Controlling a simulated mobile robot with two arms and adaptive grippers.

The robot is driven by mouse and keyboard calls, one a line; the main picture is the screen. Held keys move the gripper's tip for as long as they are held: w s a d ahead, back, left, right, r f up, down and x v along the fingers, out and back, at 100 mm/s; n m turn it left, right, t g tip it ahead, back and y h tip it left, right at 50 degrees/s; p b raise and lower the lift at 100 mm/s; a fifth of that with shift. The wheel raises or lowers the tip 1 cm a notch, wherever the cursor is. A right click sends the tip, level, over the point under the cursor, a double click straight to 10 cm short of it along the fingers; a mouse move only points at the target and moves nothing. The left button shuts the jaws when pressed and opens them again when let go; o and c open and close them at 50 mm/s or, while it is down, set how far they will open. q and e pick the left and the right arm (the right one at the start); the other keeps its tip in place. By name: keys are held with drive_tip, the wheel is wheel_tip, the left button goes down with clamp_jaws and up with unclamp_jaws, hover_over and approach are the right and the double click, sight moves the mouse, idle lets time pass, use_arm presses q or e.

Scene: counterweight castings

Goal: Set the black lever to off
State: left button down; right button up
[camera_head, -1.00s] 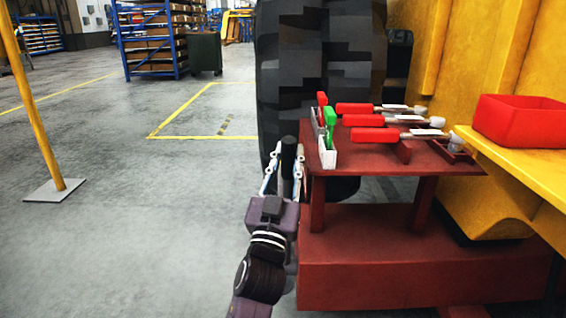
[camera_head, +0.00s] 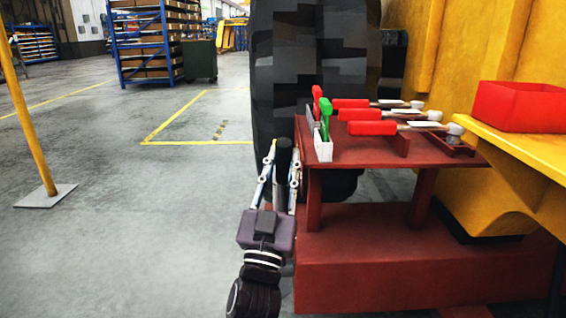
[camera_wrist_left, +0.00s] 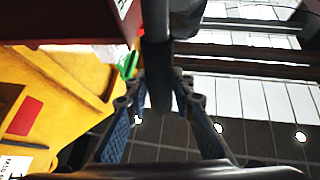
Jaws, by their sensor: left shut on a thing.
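The black lever (camera_head: 284,158) stands nearly upright at the near left corner of the dark red table. My left gripper (camera_head: 282,172) is shut on it from the near side, one finger on each side, with the black top showing above. In the left wrist view the dark shaft of the lever (camera_wrist_left: 158,70) runs between the fingers (camera_wrist_left: 160,100). The fingers hide part of its lower end. Lettering at its setting cannot be read. My right gripper is not in view.
A red bin (camera_head: 520,106) sits on a yellow ledge at right.

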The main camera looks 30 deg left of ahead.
use_arm(q)
drive_tip(key=shift+d, duration=0.2)
drive_tip(key=c, duration=1.9)
unclamp_jaws()
drive_tip(key=shift+s, duration=0.1)
drive_tip(key=shift+o, duration=1.2)
drive_tip(key=shift+r, duration=0.1)
drive_tip(key=shift+r, duration=0.5)
wheel_tip(320, 180, up, 9)
drive_tip(key=shift+f, duration=0.1)
